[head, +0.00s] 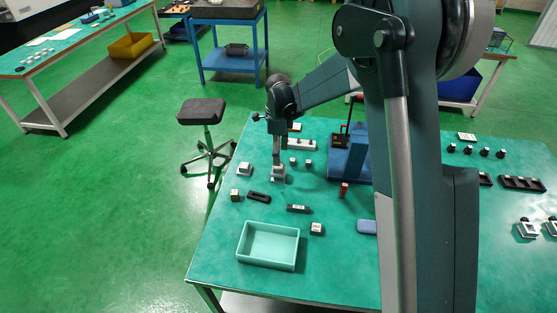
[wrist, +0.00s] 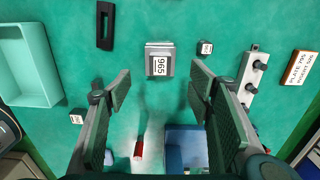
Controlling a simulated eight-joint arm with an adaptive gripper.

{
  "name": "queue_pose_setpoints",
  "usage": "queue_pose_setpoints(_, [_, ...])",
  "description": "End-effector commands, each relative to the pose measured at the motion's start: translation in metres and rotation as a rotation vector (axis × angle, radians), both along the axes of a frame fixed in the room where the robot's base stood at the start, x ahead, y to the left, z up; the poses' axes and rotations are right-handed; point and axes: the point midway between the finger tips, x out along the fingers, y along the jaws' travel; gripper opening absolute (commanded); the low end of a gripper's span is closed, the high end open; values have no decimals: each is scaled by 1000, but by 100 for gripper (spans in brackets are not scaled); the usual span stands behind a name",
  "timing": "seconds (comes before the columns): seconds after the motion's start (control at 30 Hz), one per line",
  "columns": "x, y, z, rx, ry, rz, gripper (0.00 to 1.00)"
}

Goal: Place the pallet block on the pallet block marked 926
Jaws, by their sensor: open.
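My gripper (head: 278,163) is open and empty, pointing down. In the wrist view its two fingers (wrist: 160,80) stand wide apart, one on each side of a grey metal block with a white label (wrist: 160,62). The label lies sideways and looks like 965; I see no clear 926. In the head view this block (head: 278,175) is just below the fingers, and I cannot tell the height gap. A smaller labelled block (wrist: 205,47) lies right of it in the wrist view. Another labelled block (wrist: 77,117) lies near the left finger. A further block (head: 244,168) stands left in the head view.
A teal tray (head: 242,254) stands at the table's front. A black slotted piece (head: 258,196) lies left of the gripper. A knobbed bar (wrist: 244,88) and a plate sign (wrist: 300,68) lie beyond. A blue fixture (head: 345,165) and a red item (head: 344,189) stand to the right.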

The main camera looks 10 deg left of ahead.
Motion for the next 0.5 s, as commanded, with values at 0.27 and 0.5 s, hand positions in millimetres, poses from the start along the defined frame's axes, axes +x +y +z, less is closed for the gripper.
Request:
queue_pose_setpoints(0.27, [0, 0, 30, 0, 0, 0, 52])
queue_pose_setpoints(0.5, [0, 0, 35, 0, 0, 0, 52])
